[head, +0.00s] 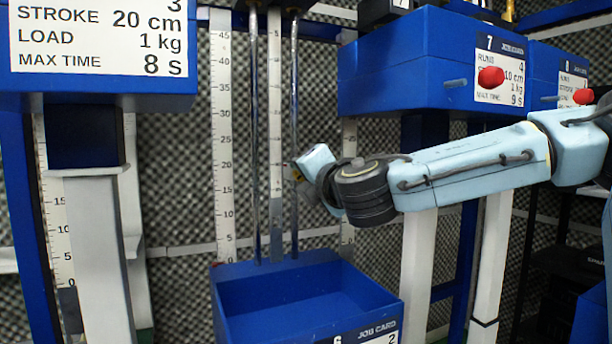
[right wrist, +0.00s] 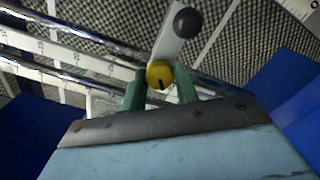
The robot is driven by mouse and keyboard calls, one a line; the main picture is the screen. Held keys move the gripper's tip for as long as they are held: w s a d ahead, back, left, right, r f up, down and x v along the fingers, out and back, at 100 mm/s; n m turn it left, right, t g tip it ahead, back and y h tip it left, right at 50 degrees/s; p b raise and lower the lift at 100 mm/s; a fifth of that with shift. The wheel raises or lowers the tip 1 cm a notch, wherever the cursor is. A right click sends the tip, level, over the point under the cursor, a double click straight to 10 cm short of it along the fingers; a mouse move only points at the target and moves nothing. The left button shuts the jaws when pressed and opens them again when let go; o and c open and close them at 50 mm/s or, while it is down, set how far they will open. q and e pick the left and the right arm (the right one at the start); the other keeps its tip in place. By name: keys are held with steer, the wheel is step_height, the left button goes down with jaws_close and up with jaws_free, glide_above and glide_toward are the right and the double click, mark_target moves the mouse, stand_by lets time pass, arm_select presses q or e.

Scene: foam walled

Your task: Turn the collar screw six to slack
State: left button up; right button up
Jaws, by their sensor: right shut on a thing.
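A small yellow round knob with a dark mark, which looks like the collar screw (right wrist: 159,74), sits between my right gripper's green fingers (right wrist: 160,86) in the right wrist view. The fingers are shut on it. A pale plate with a black ball knob (right wrist: 187,22) is just beyond it. In the head view my right gripper (head: 298,172) reaches left to the right-hand metal rod (head: 294,110) of station six; its fingertips and the screw are too small or hidden to make out there. A blue tray marked 6 (head: 235,271) is below. My left gripper is not in view.
A blue box marked 7 (head: 395,62) with a red knob (head: 490,77) hangs above my right arm. A left rod (head: 254,150) and upright scales (head: 222,120) stand beside the gripper. A blue box marked 3 (head: 150,102) is at upper left.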

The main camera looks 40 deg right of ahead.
steer(key=n, duration=1)
steer(key=shift+n+b, duration=0.4)
stand_by(0.4)
steer(key=o, duration=1)
